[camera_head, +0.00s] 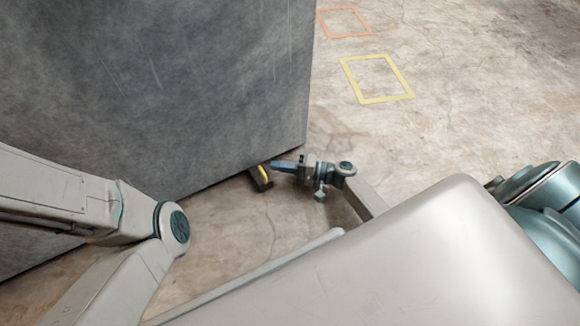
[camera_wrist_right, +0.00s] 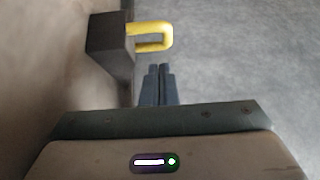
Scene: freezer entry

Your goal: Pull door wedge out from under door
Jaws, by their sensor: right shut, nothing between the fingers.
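The door (camera_head: 165,85) is a large grey scuffed panel that fills the upper left of the head view. The dark door wedge (camera_head: 258,178) with a yellow handle (camera_head: 264,175) sits at the door's bottom edge, near its right corner. In the right wrist view the wedge (camera_wrist_right: 108,45) is a dark block, and its yellow loop handle (camera_wrist_right: 152,37) points right. My right gripper (camera_head: 275,165) is shut and empty, close beside the wedge. In the right wrist view its fingertips (camera_wrist_right: 157,68) are together just below the handle, apart from it. My left gripper is out of view.
A yellow floor outline (camera_head: 378,98) and an orange one (camera_head: 343,36) mark the concrete floor (camera_head: 480,100) right of the door. That floor is clear. My left arm crosses the lower left, near the door.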

